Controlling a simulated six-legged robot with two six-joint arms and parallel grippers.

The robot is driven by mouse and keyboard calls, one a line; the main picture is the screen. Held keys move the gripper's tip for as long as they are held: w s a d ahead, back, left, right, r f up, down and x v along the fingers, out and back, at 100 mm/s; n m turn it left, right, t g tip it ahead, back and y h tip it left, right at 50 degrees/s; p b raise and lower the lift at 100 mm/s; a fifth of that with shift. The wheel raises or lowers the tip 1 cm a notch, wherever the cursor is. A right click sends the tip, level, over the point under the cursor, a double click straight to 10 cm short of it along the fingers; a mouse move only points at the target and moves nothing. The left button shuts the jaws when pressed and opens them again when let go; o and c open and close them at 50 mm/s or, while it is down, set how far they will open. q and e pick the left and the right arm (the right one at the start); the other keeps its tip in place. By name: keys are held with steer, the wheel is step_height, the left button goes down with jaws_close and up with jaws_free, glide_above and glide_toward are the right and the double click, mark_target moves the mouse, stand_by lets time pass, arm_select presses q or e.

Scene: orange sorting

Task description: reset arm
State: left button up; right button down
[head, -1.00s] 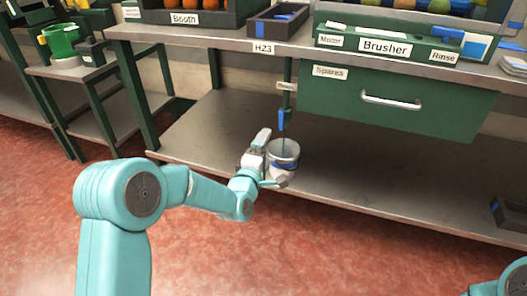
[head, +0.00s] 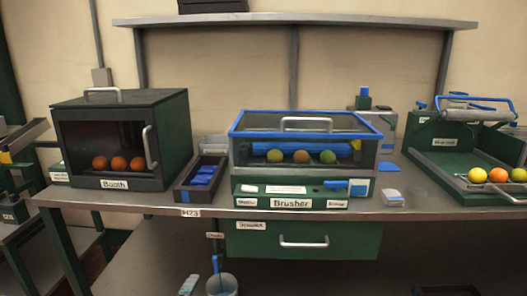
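My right arm and gripper are not in view.
A workbench (head: 400,212) holds a green booth (head: 165,140) with oranges, a blue-framed brusher (head: 290,190) with fruit, a dark tray (head: 187,194) with blue pieces, and a roller machine (head: 445,140) with fruit at right. A drawer (head: 345,242) hangs below.

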arm_select(q)
steer(key=s+d+m+g+h+p, duration=0.1)
steer(key=s+d+m+g+p, duration=0.2)
steer(key=s, duration=1.4)
steer(key=s+d+r+m+g+h+p, duration=0.1)
steer(key=s+d+m+g+p, duration=0.3)
steer(key=s+m+g+p, duration=0.7)
steer(key=s+m+h+p, duration=0.1)
steer(key=s+p, duration=0.2)
steer(key=s, duration=0.3)
steer(key=shift+s+d+m, duration=0.15)
steer(key=shift+s+m, duration=0.05)
steer(key=shift+m, duration=0.1)
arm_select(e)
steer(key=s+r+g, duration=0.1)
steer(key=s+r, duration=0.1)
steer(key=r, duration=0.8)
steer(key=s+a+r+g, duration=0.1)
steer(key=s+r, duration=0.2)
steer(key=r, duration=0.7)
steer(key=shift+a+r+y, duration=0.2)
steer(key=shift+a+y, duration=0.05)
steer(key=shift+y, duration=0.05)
